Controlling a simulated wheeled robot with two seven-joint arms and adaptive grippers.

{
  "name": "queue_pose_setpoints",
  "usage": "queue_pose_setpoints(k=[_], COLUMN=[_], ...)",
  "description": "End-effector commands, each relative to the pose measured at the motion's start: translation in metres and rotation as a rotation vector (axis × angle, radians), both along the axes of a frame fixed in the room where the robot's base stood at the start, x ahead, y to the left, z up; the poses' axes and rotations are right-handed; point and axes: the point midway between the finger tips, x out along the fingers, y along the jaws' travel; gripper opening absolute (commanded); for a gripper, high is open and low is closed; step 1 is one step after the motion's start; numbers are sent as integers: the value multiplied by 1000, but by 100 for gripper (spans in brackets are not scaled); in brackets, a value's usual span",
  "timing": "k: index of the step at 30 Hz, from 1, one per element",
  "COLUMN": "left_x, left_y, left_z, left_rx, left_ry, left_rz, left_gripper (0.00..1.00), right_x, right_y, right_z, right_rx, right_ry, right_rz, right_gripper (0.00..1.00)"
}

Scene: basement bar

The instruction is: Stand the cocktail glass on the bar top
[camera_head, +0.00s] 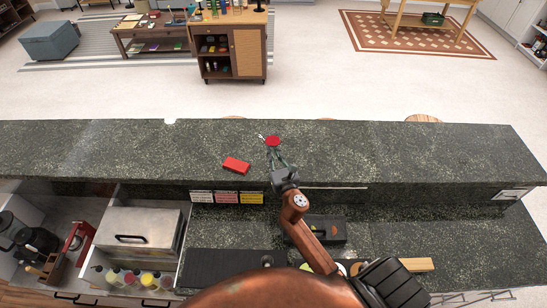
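The cocktail glass (272,141) shows as a small round red drink with a pale garnish at its left rim. It is over the dark speckled bar top (420,150), near the middle. My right gripper (276,156) is at the glass, with its fingers close around or beside the part below the red drink. The fingers and stem are too small to tell whether they grip it. The glass's foot is hidden, so I cannot tell whether it touches the bar top. My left gripper is not in view.
A red box (236,165) lies on the bar top just left of my gripper. The lower counter holds a steel lidded unit (135,235), several bottles (130,278) and a black tray (327,228).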

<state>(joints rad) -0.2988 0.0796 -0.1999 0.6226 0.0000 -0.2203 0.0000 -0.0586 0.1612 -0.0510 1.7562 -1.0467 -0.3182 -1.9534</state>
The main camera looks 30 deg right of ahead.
Motion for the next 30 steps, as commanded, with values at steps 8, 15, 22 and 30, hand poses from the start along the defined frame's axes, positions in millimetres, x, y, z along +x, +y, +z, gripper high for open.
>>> queue_pose_setpoints(k=[8,15,22,30], left_x=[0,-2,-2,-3], left_y=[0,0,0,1], left_z=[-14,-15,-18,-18], left_rx=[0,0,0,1], left_ry=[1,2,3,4], left_rz=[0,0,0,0], left_gripper=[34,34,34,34], right_x=[2,2,2,2], right_y=[-5,-5,-5,-5], right_z=[-33,-37,-40,-40], right_rx=[4,0,0,0], right_ry=[0,-1,-1,1], right_rz=[-2,0,0,0], right_gripper=[0,0,0,24])
